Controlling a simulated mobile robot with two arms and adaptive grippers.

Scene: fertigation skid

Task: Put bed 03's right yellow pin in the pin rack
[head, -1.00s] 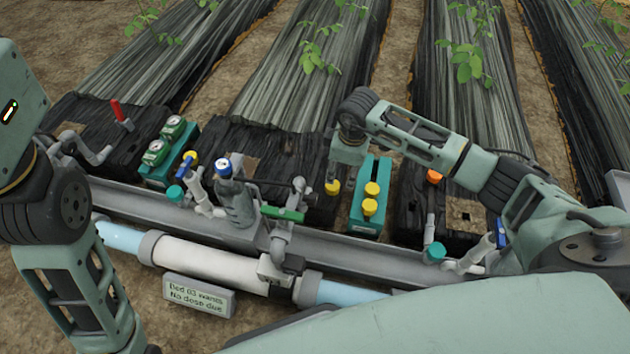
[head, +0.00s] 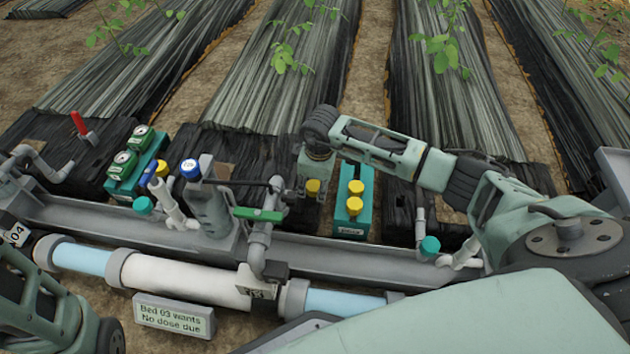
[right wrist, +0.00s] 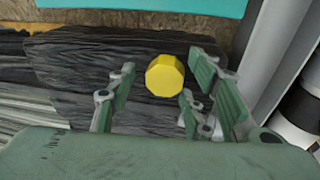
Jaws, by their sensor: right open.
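A yellow pin (head: 313,187) stands over the black film, just left of the teal pin rack (head: 350,232). The rack holds two yellow pins (head: 355,188), one behind the other. My right gripper (head: 314,172) is directly at the lone yellow pin, pointing down. In the right wrist view, the pin's faceted yellow head (right wrist: 165,76) shows between the spread fingers of my right gripper (right wrist: 163,98), with no clear contact. The rack's teal edge (right wrist: 140,8) crosses the top of that view. The pin's lower part is hidden. My left gripper is out of view.
A green valve handle (head: 258,214) on a grey pipe stands left of the pin. A grey trough (head: 330,258) runs in front, with a sign reading "Bed 03 wants No dose due" (head: 173,317).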

